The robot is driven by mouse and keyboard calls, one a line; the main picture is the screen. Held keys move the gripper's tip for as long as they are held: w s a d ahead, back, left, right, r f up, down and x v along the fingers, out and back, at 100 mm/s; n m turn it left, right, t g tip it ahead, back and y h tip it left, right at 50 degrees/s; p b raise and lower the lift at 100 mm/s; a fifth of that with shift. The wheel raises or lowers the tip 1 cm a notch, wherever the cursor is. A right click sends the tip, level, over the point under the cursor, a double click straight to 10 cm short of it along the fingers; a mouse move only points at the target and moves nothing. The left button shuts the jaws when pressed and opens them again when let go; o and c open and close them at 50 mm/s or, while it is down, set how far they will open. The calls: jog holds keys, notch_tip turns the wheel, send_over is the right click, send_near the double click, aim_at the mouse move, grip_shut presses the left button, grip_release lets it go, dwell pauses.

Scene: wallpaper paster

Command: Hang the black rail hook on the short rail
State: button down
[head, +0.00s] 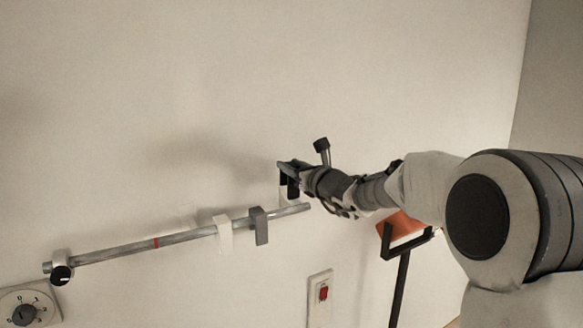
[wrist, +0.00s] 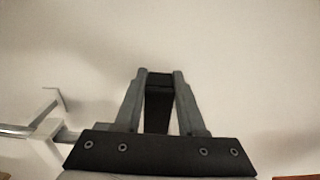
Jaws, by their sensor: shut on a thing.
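The black rail hook (head: 291,186) is held in my gripper (head: 284,167) and hangs just above the right end of the rail. In the wrist view the hook (wrist: 158,103) shows as a dark strip between the two fingers of my gripper (wrist: 159,74). The only rail in view is a grey bar (head: 190,235) along the wall, with a red mark left of its middle. It also shows at the left of the wrist view (wrist: 14,130). The hook looks apart from the rail, but their depth relation is hard to tell.
A white hook (head: 223,236) and a grey hook (head: 259,227) hang on the rail's right part. A black knob (head: 60,275) is at its left end. Below are a dial (head: 24,312) and a red switch (head: 322,292). An orange item (head: 400,226) sits on a black stand (head: 401,285).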

aim_at(291, 180)
jog(key=shift+f+b, duration=1.65)
jog(key=shift+f, duration=0.25)
jog(key=shift+b, duration=0.8)
notch_tip(291, 180, down, 7)
jog(key=b, duration=0.7)
jog(key=shift+r, duration=0.2)
dwell(2.2)
jog(key=shift+c, duration=2.1)
grip_release()
jog(key=b+v, duration=0.1)
jog(key=v, duration=1.6)
jog(key=shift+s+d, duration=0.2)
